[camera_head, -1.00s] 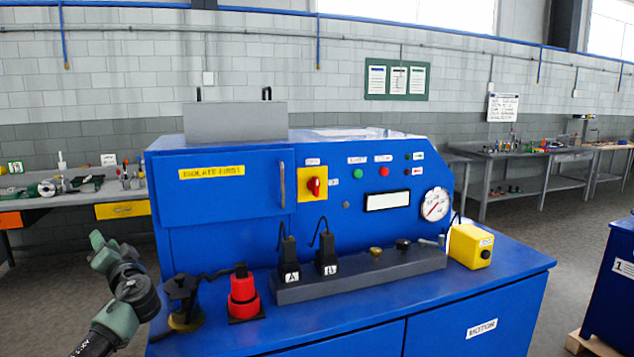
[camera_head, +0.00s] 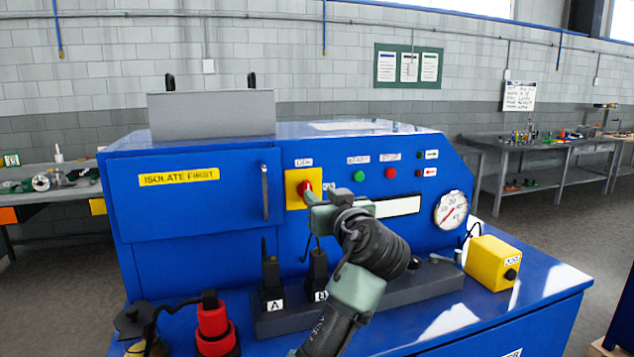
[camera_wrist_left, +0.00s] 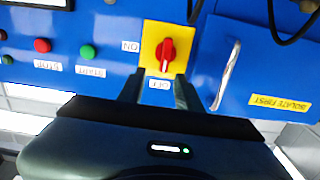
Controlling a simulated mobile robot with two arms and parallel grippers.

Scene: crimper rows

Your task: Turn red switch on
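The red switch (camera_head: 304,187) is a rotary knob on a yellow plate on the front of the blue machine. It also shows in the left wrist view (camera_wrist_left: 166,52), where its handle lies in line with the OFF label; the ON label is off to the side. My left gripper (camera_head: 310,196) is right in front of the plate and covers part of it in the head view. In the left wrist view its two fingers (camera_wrist_left: 157,82) are apart with nothing between them, just short of the knob. Contact with the knob cannot be seen. My right gripper is not in view.
A door handle (camera_head: 265,191) stands out beside the switch. Green (camera_head: 359,176) and red (camera_head: 390,173) buttons and a gauge (camera_head: 451,210) are on the other side. Below are black plugs marked A (camera_head: 272,285) and B, a red plug (camera_head: 214,328) and a yellow box (camera_head: 492,262).

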